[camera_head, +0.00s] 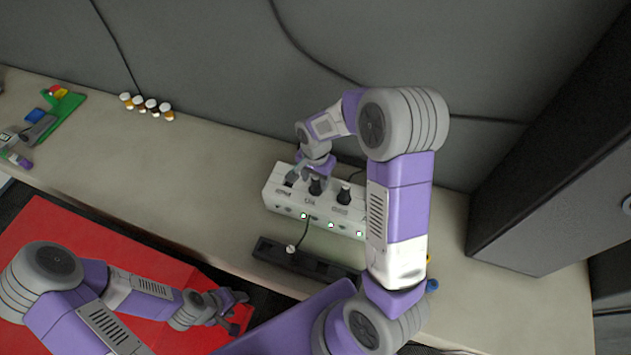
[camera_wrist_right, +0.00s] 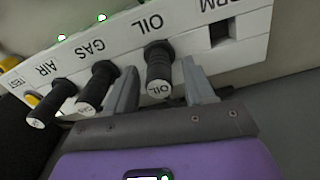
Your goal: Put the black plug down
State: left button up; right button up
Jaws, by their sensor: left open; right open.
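A black plug labelled OIL (camera_wrist_right: 158,68) stands in the OIL position of the white box (camera_wrist_right: 258,48) in the right wrist view. My right gripper (camera_wrist_right: 162,82) is open, with one finger on each side of this plug. Whether either finger touches it I cannot tell. In the head view the OIL plug (camera_head: 316,186) stands upright on the white box (camera_head: 275,197), just by my right gripper (camera_head: 304,175). My left gripper (camera_head: 238,308) is open and empty over the red area at lower left.
Black GAS (camera_wrist_right: 98,86) and AIR (camera_wrist_right: 46,104) plugs stand beside the OIL plug. The RPM opening (camera_wrist_right: 221,33) is empty. A black tray (camera_head: 275,254) lies in front of the box. Small bottles (camera_head: 150,104) stand farther left. A large dark cabinet (camera_head: 550,170) bounds the right.

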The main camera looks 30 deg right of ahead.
notch_tip(320, 180, up, 10)
jog(key=shift+f, duration=0.15)
dwell(0.7)
notch_tip(320, 180, up, 13)
jog(key=p, duration=0.6)
dwell(0.4)
jog(key=shift+s+f, duration=0.1)
